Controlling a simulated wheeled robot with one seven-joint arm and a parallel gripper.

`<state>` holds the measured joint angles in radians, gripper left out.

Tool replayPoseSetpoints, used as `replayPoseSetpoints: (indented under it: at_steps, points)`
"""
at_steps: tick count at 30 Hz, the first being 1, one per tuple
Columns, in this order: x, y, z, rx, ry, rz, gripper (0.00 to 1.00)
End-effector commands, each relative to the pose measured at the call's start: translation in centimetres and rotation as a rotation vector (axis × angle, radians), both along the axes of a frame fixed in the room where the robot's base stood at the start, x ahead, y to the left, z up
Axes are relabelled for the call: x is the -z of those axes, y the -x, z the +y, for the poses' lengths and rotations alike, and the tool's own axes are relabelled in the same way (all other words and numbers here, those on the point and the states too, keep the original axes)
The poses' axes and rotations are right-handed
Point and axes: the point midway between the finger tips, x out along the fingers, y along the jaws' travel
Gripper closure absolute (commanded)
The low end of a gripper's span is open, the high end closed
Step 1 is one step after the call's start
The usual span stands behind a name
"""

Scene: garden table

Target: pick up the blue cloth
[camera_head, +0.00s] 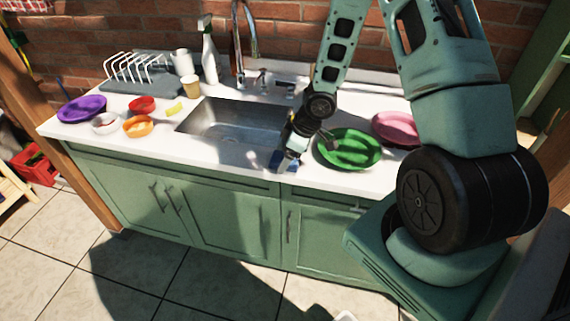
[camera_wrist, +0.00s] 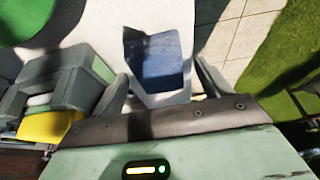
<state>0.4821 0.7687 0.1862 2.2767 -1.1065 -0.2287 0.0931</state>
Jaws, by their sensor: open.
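The blue cloth (camera_wrist: 160,62) lies on the white worktop, close to its front edge, between the sink and the green plate. In the head view only part of the cloth (camera_head: 277,160) shows beside my gripper (camera_head: 291,160), which hides the rest. My gripper (camera_wrist: 162,88) is open in the wrist view, one finger on each side of the near part of the cloth. Nothing is held. I cannot tell the exact height of the fingertips above the worktop.
The green plate (camera_head: 348,149) is just right of my gripper, with the pink plate (camera_head: 396,129) behind it. The sink (camera_head: 226,121) is to the left. Farther left are bowls, a purple plate (camera_head: 82,109) and a dish rack (camera_head: 140,75). The tap (camera_head: 252,45) stands behind.

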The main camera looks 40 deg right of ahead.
Motion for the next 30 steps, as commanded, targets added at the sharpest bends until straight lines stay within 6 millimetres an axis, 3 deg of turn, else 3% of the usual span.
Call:
replayPoseSetpoints:
  at_steps: [7, 12, 23, 30]
  points:
    - [0.1, -0.1, 0.0, 0.0, 0.001, -0.001, 0.23]
    - [0.1, -0.1, 0.0, 0.0, 0.001, -0.001, 0.7]
    - [-0.5, -0.1, 0.0, 0.002, 0.0, -0.001, 0.7]
    - [-5.2, -0.1, -0.1, 0.005, 0.0, -0.002, 0.7]
